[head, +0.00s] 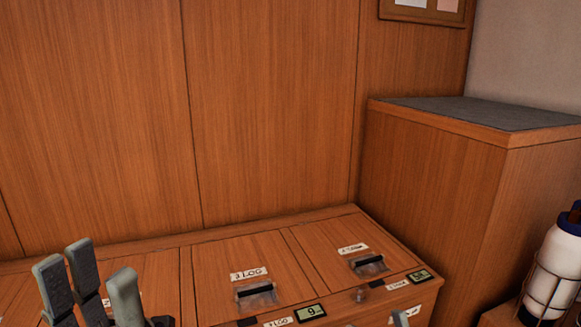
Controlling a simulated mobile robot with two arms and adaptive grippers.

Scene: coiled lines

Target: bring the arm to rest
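My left gripper (93,266) is at the bottom left of the head view, its grey fingers pointing up. The fingers stand apart with nothing seen between them. Its palm and wrist are mostly cut off by the lower edge. The rest of that gripper is out of view.
A wooden chest top with labelled lids (246,273) and small displays (311,312) lies low in front. A wooden cabinet (430,175) with a dark top stands right. A caged white bottle (554,262) is at the right edge. Wood panelling (270,110) closes the back.

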